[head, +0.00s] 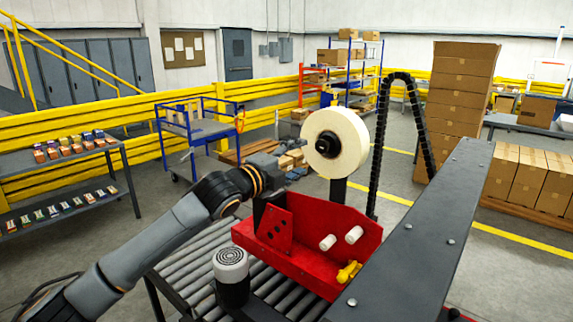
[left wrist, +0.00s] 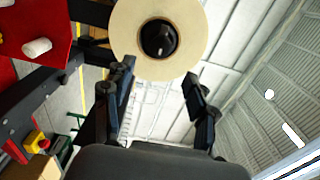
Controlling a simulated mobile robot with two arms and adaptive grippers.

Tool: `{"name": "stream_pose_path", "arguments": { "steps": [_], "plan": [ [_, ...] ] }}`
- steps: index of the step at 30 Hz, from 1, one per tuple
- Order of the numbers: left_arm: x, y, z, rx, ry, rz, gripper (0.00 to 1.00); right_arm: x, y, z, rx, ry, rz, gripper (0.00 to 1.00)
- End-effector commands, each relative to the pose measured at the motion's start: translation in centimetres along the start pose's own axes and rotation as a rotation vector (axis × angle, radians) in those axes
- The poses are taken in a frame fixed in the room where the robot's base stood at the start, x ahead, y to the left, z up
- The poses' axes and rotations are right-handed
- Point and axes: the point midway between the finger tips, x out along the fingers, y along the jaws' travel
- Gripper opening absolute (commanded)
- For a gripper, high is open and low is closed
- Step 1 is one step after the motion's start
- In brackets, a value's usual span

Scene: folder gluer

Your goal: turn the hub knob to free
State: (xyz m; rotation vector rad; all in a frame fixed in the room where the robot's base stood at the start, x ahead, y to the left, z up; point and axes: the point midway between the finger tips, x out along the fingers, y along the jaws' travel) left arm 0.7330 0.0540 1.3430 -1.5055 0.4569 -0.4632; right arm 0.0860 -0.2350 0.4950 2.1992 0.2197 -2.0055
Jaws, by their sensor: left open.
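The hub knob is the black knob (head: 321,145) at the centre of a cream tape roll (head: 347,132), which stands above a red tape head (head: 290,262). In the left wrist view, the knob (left wrist: 158,38) faces the camera, beyond the fingertips, and the roll (left wrist: 190,58) surrounds it. My left gripper (head: 292,160) is just left of the roll. The wrist view shows its two fingers (left wrist: 158,80) spread apart with nothing between them. The knob lies past the gap, not gripped. Any marking on the knob is too small to read. My right gripper is not in view.
A roller conveyor (head: 190,280) runs under the red head. A dark grey beam (head: 420,235) rises at right, and a black cable chain (head: 380,130) arches behind the roll. White rollers and a yellow lever (head: 349,272) stick out of the red head.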

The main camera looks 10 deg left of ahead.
Motion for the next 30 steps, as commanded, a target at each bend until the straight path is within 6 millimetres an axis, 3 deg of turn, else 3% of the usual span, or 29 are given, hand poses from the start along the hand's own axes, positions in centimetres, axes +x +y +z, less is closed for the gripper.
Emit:
{"name": "stream_pose_path", "arguments": {
  "steps": [3, 9, 22, 26, 29, 30],
  "plan": [
    [-1.9, 0.1, 0.0, 0.0, 0.0, 0.001, 0.57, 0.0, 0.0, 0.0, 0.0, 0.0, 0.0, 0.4],
    [-3.5, 0.0, 0.0, 0.001, 0.001, 0.0, 0.57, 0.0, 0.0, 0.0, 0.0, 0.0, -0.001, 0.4],
    [-3.6, 0.7, 0.2, -0.016, -0.005, 0.007, 0.57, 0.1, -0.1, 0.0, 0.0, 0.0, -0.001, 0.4],
    [-2.9, 5.1, 2.1, -0.122, -0.048, 0.042, 0.57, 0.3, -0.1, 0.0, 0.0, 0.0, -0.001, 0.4],
    [-2.4, 11.4, 4.4, -0.261, -0.113, 0.088, 0.57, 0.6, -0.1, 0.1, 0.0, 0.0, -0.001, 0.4],
    [-2.4, 14.4, 5.3, -0.324, -0.145, 0.111, 0.57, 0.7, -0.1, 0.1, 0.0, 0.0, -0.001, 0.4]
  ]
}}
